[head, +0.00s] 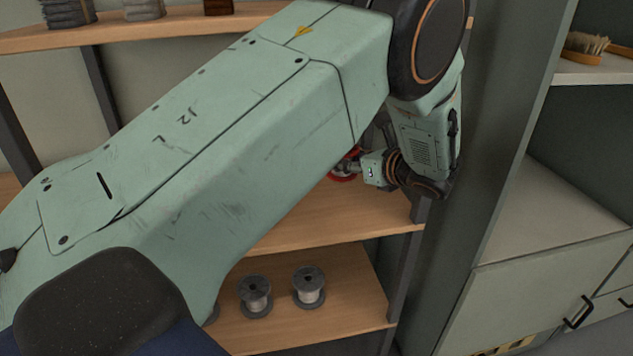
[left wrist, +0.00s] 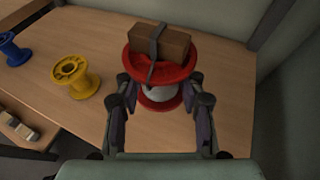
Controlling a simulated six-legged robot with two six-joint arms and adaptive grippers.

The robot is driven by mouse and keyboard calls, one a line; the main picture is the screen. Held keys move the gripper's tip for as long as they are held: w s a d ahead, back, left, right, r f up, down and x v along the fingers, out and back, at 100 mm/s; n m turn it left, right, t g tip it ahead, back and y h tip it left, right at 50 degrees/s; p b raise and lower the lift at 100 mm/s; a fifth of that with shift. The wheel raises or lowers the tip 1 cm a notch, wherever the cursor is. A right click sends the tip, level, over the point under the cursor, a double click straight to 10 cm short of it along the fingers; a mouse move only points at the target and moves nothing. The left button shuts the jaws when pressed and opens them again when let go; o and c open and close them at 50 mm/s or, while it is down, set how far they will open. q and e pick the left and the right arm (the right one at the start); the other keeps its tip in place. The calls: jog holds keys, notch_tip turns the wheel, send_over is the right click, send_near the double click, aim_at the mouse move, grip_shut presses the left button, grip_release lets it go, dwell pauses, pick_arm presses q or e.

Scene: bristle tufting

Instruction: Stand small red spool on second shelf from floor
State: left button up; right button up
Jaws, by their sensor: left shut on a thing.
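The red spool (left wrist: 180,73) with pale winding stands upright between the fingers of my left gripper (left wrist: 160,92) in the left wrist view. The fingers are shut on it from both sides. A brown block (left wrist: 172,45) with a dark strap appears on its top flange; the strap hangs over the front. In the head view my left gripper (head: 365,168) and a sliver of the red spool (head: 344,172) show at the middle wooden shelf (head: 340,215), mostly behind my arm. I cannot tell whether the spool touches the board. My right gripper is out of view.
A yellow spool (left wrist: 75,77) and a blue spool (left wrist: 12,48) stand left of the red one. Grey spools (head: 308,287) stand on the shelf below. A dark post (head: 408,270) and a grey cabinet (head: 545,235) bound the right side.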

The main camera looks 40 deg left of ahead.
aim_at(347, 176)
pick_arm(q)
jog(key=f, duration=0.3)
jog(key=f+b, duration=0.1)
jog(key=f, duration=0.1)
jog(key=shift+w+a+f, duration=0.15)
jog(key=shift+w+a, duration=0.05)
jog(key=shift+a, duration=0.05)
jog(key=shift+s+d+f, duration=0.1)
jog(key=shift+d+f, duration=0.05)
jog(key=shift+f, duration=0.1)
notch_tip(347, 176, down, 3)
jog(key=shift+f+b, duration=0.1)
jog(key=shift+b, duration=0.5)
jog(key=shift+s, duration=0.1)
jog(key=o, duration=0.7)
jog(key=shift+f, duration=0.1)
jog(key=o, duration=0.5)
jog(key=shift+f, duration=0.1)
